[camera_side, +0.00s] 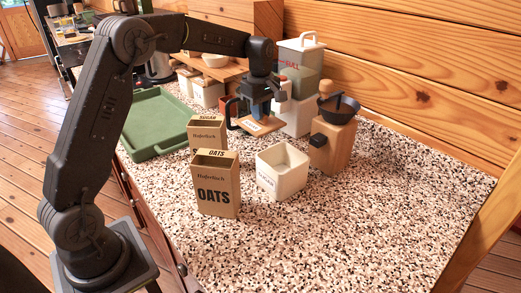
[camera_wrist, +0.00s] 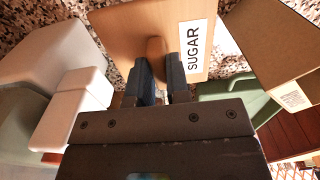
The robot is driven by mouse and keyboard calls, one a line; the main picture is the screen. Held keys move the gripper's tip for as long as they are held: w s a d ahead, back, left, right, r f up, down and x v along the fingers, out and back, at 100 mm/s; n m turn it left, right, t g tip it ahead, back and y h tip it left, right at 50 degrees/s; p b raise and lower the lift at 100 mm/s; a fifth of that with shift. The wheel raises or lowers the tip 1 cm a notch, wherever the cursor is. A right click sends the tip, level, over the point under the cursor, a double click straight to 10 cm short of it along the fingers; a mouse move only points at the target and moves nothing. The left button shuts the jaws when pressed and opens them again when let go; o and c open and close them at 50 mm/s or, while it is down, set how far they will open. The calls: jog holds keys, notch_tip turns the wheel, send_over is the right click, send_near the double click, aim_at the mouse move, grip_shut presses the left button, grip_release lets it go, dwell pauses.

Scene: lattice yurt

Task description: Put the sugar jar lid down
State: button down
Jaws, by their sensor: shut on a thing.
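My gripper (camera_side: 262,103) is shut on the round knob of the sugar jar lid (camera_side: 256,127), a flat wooden square with a white label. It holds the lid roughly level, behind and left of the open white jar (camera_side: 281,172); the gap below the lid is hard to judge. In the wrist view the gripper (camera_wrist: 160,66) pinches the knob, and the lid (camera_wrist: 120,30) shows its label reading SUGAR.
An OATS carton (camera_side: 215,185) and a SUGAR carton (camera_side: 207,133) stand left of the jar. A wooden grinder (camera_side: 331,145) stands right of it. A white and green dispenser (camera_side: 300,65) is behind. A green tray (camera_side: 150,142) lies left. The front-right counter (camera_side: 370,220) is clear.

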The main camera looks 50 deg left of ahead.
notch_tip(320, 180, down, 10)
jog(key=shift+r, duration=0.2)
jog(key=shift+f, duration=0.15)
jog(key=c, duration=1.1)
grip_release()
